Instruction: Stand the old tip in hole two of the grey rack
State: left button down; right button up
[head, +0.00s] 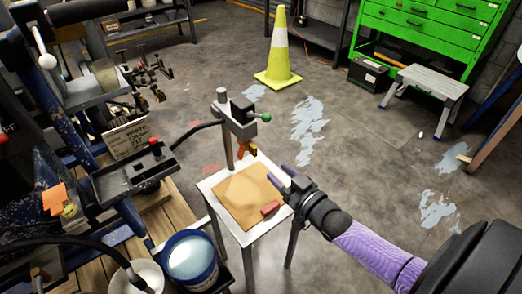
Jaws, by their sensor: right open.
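My right gripper (280,178) is open and empty, at the right edge of a small white table (208,185). A grey clamp-like block on a post (238,120) stands at the back of this table, with a green knob on its right side. A small orange and yellow piece (241,149) hangs below the block, left of and behind my fingers. A small red block (270,208) lies on a tan sheet (240,197) below my fingers. I cannot tell which piece is the old tip, and I cannot make out a rack with numbered holes. My left gripper is out of view.
The blue striper machine (75,140) with a dark tray (137,170) fills the left side. A blue-rimmed bucket (190,258) stands left of the table. A yellow cone (279,55), a grey step stool (428,85) and a green cabinet (425,30) are at the back. The right-hand floor is mostly clear.

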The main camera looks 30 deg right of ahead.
aim_at(256, 153)
jog(key=w+b, duration=0.1)
jog(key=w, duration=0.1)
jog(key=w+b, duration=0.2)
jog(key=w, duration=0.1)
jog(key=w+b, duration=0.2)
jog(key=w, duration=0.1)
jog(key=shift+a+f, duration=0.25)
jog(key=shift+a, duration=0.15)
jog(key=shift+w+r, duration=0.15)
jog(key=shift+w, duration=0.45)
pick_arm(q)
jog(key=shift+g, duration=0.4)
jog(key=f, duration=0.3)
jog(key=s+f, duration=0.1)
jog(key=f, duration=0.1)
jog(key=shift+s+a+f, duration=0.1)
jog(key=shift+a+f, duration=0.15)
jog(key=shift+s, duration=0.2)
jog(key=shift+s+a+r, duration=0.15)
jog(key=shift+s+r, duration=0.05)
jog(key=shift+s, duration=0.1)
pick_arm(e)
grip_shut()
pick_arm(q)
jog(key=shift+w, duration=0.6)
